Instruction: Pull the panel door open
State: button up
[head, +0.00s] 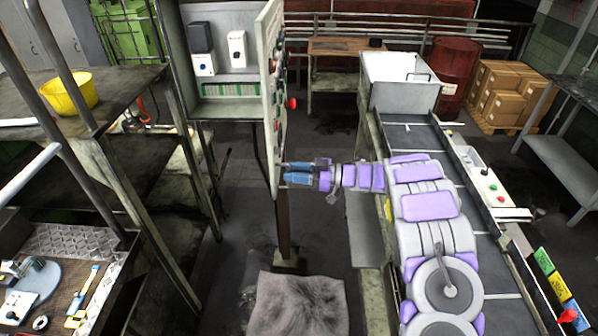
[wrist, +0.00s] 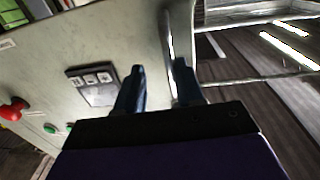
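The panel door (head: 271,110) stands swung out from its grey cabinet (head: 222,104), seen nearly edge-on in the head view, with the cabinet's inside showing. Buttons and a red knob sit on its right-hand face. My gripper (head: 286,173) reaches from the right to the door's lower part. In the wrist view the pale door face (wrist: 90,45) fills the left. My two blue fingers (wrist: 160,80) are apart there, with the door's edge strip running down between them. I cannot tell whether either finger touches the door.
A conveyor (head: 405,135) with a white bin (head: 400,80) runs along the right. A workbench with a yellow bowl (head: 70,92) stands left. A crumpled grey sheet or sack (head: 295,303) lies below the door. Dark floor between is mostly clear.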

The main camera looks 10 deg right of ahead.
jog(key=shift+a, duration=0.8)
jog(key=b+v, duration=0.2)
jog(key=v, duration=1.5)
jog(key=w+d+r+m+t+h+b, duration=0.2)
jog(key=w+r+m+t+h, duration=0.15)
jog(key=w+h, duration=0.3)
jog(key=w+d+r+m+t+h+b, duration=0.2)
jog(key=w+r+t+h, duration=0.3)
jog(key=w, duration=0.2)
jog(key=s+d+r+m+g+h+b, duration=0.2)
jog(key=s+d+r+m+h+b, duration=0.1)
jog(key=s+m+h, duration=0.6)
jog(key=s+a+f+g+y+b, duration=0.1)
jog(key=s+a+f+g, duration=0.4)
jog(key=s, duration=1)
jog(key=s+a+f+g+y+b, duration=0.1)
jog(key=s+a+f+g+b, duration=0.2)
jog(key=s+a+f, duration=0.5)
jog(key=s+a+f+g+y+b, duration=0.1)
jog(key=s+a+f+g, duration=0.5)
jog(key=s, duration=1.8)
jog(key=a+n+b, duration=0.1)
jog(key=a, duration=0.5)
jog(key=shift+f+g+y, duration=0.3)
jog(key=shift+g+y, duration=0.05)
